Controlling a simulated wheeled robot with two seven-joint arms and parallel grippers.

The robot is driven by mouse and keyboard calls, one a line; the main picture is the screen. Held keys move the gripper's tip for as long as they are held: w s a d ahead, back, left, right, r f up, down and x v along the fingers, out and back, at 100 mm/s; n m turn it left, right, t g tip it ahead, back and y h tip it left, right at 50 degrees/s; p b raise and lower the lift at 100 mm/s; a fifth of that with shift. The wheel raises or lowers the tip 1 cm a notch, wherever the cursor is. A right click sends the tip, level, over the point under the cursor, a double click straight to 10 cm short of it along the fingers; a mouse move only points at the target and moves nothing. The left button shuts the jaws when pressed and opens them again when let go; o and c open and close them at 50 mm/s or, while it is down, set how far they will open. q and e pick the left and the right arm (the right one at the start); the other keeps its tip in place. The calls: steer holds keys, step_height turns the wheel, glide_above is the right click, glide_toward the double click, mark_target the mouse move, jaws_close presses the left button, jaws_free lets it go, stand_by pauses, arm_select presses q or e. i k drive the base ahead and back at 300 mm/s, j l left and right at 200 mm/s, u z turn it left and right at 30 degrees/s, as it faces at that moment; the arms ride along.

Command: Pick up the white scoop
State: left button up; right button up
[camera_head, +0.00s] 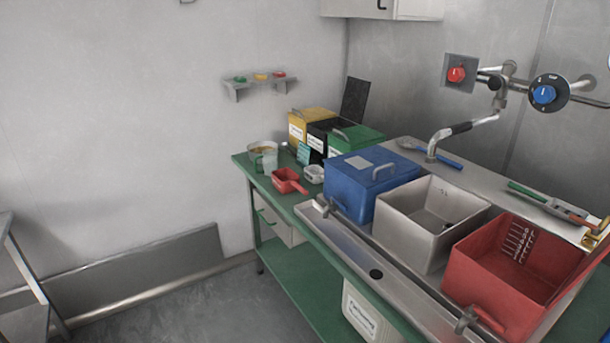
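A small white scoop-like container (314,174) sits on the green counter (262,183). It is just right of a red scoop (286,180) and left of the blue bin. It is small in the picture, and I cannot make out its handle. Neither of my grippers shows in the head view.
A pot (263,149) and a pale cup (270,163) stand behind the red scoop. Yellow (309,122), black and green lidded bins (358,138) stand behind. Blue (362,185), grey (425,240) and red bins (480,281) line the right.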

mark_target(315, 173)
steer(key=i+j+u, duration=0.3)
steer(key=i+j, duration=0.75)
steer(key=i, duration=0.05)
